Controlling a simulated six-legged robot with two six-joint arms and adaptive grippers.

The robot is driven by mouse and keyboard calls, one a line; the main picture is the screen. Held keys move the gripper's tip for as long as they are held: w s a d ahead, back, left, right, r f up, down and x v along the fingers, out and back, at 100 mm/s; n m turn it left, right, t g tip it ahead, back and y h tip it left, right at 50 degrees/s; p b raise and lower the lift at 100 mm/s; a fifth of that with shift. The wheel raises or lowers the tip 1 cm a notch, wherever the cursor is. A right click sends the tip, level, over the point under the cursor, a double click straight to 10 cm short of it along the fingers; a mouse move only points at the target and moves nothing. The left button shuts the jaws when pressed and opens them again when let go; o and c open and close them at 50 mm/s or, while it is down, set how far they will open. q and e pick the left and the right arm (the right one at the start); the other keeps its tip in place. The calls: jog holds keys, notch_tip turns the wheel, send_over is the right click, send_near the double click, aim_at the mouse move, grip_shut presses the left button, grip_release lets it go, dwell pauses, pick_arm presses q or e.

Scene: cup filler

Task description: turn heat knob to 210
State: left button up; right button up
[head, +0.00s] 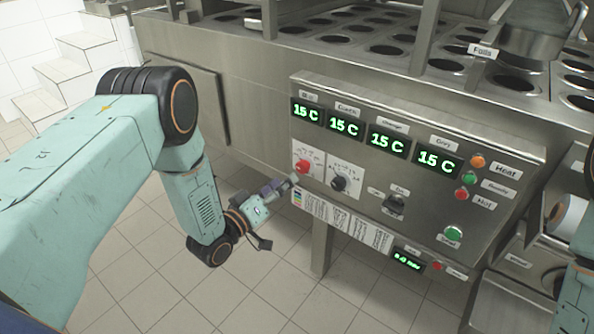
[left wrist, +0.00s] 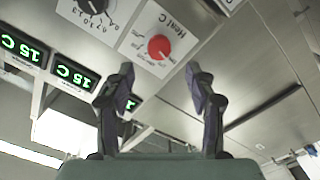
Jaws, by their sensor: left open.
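The red heat knob (head: 303,166) is on a white dial plate at the left of the steel control panel (head: 365,225). In the left wrist view the red knob (left wrist: 160,47) shows on its plate marked "Heat C", upside down. The position of its pointer is too small to tell. My left gripper (head: 286,184) is just left of and below the knob in the head view. In the left wrist view its two fingers (left wrist: 160,76) are spread apart, with the knob ahead between their tips. Nothing is between the fingers, and they look apart from the knob. My right gripper is out of view.
A black knob (head: 338,183) sits right beside the red one. Green displays (head: 344,124) read 15 C. A black switch (head: 394,205), a green button (head: 453,233) and several lamps are further right. Tiled floor is open below the panel.

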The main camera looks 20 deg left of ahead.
aim_at(300, 169)
pick_arm(q)
jog(key=b+x, duration=0.1)
jog(key=x, duration=0.4)
jog(key=shift+d+f, duration=0.1)
jog(key=shift+d, duration=0.05)
jog(key=shift+w+d+b, duration=0.2)
jog(key=shift+w+b, duration=0.15)
jog(key=shift+w, duration=0.25)
jog(key=c, duration=1.2)
jog(key=shift+o, duration=0.2)
